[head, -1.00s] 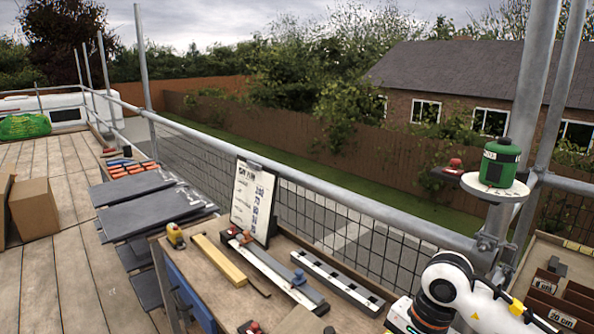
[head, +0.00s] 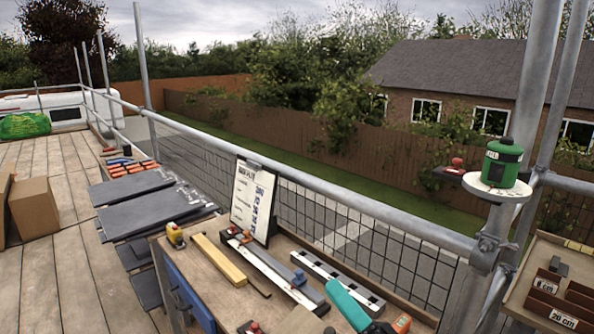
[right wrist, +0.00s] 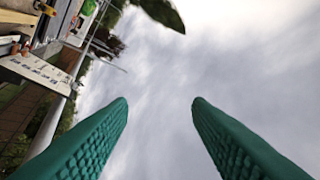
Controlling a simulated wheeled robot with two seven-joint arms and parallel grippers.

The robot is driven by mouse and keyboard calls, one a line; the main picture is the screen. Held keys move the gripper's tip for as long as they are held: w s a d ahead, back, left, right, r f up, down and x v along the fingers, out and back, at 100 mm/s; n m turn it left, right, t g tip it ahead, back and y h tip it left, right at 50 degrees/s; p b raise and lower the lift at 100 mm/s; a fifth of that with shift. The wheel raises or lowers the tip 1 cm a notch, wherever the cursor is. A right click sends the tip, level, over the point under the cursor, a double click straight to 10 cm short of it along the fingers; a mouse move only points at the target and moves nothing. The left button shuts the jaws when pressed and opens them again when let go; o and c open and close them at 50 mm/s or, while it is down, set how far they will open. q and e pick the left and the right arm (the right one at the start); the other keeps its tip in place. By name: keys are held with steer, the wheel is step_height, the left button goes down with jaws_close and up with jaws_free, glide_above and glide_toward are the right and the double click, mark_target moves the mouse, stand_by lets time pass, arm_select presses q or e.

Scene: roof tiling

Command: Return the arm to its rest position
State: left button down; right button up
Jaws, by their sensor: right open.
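My right gripper (head: 347,304) shows at the bottom edge of the head view as a teal finger, over the front of the workbench (head: 222,262). The rest of that gripper and its arm are cut off below. In the right wrist view the two teal fingers of my right gripper (right wrist: 160,102) stand wide apart, with only cloudy sky between them. Nothing is held. My left gripper and arm are not in view.
On the workbench are a yellow bar (head: 219,260), a long metal rail tool (head: 275,268), a slotted rail (head: 338,282) and a sign board (head: 252,200). A scaffold pole (head: 513,150) carries a shelf with a green device (head: 502,162). Slates (head: 150,208) lie left.

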steer(key=w+d+f+m+t+h, duration=0.2)
steer(key=d+f+m+t+h, duration=0.35)
steer(key=m+h, duration=0.8)
steer(key=s+d+f+m+g+h, duration=0.2)
steer(key=s+d+f+m+g, duration=0.15)
steer(key=f+m+g, duration=0.35)
steer(key=s+d+f+m+g+h, duration=0.25)
steer(key=d+f+m, duration=0.25)
steer(key=f, duration=0.3)
steer(key=s+f+m+g+y, duration=0.1)
steer(key=s+f+m+g, duration=0.2)
steer(key=s+f+g, duration=0.45)
steer(key=s+f+m+g, duration=0.2)
steer(key=s+f+m, duration=0.15)
steer(key=s, duration=0.65)
step_height(320, 180, down, 25)
steer(key=g+p, duration=0.1)
steer(key=s+d+f+n+g+p, duration=0.1)
steer(key=s+d+f, duration=0.2)
steer(key=s+f, duration=1.2)
steer(key=shift+s, duration=0.75)
